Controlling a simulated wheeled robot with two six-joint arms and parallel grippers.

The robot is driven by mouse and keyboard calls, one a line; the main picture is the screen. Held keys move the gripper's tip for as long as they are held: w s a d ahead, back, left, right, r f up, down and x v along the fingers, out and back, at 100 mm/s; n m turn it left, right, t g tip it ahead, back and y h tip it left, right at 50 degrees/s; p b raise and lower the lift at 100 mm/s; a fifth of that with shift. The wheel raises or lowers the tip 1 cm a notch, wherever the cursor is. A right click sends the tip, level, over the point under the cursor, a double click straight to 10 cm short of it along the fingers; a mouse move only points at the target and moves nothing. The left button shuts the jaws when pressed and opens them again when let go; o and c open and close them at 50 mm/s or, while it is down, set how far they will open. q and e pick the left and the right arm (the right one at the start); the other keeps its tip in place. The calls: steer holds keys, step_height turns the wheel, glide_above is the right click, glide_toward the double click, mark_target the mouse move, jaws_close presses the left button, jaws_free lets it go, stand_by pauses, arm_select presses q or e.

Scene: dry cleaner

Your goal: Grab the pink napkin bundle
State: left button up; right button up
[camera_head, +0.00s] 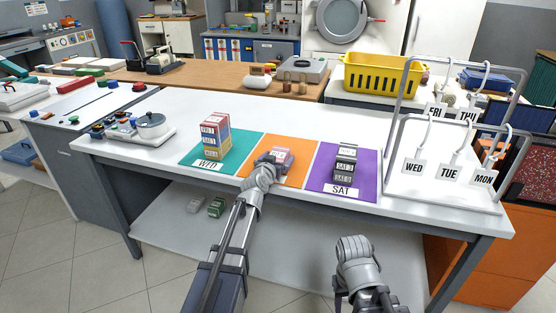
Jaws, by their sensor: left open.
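A small pinkish bundle with a pale label (281,154) lies on the orange mat (294,174), partly hidden by my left gripper. My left gripper (267,158) is open, low over the orange mat at the bundle's near left side. I cannot tell whether its fingers touch the bundle or reach around it. My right gripper (354,243) is in front of the table's near edge, over the lower shelf. Its fingers are hidden behind its wrist.
A stack of labelled bundles (215,137) stands on the teal WED mat (240,146). A grey and white stack (345,162) stands on the purple SAT mat (321,176). A rack with day tags (448,172) stands at right. White tabletop behind the mats is clear.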

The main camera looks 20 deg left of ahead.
mark_target(278, 154)
arm_select(q)
steer(key=c, duration=1.3)
steer(key=shift+r, duration=0.15)
step_height(278, 154, up, 10)
steer(key=p, duration=1)
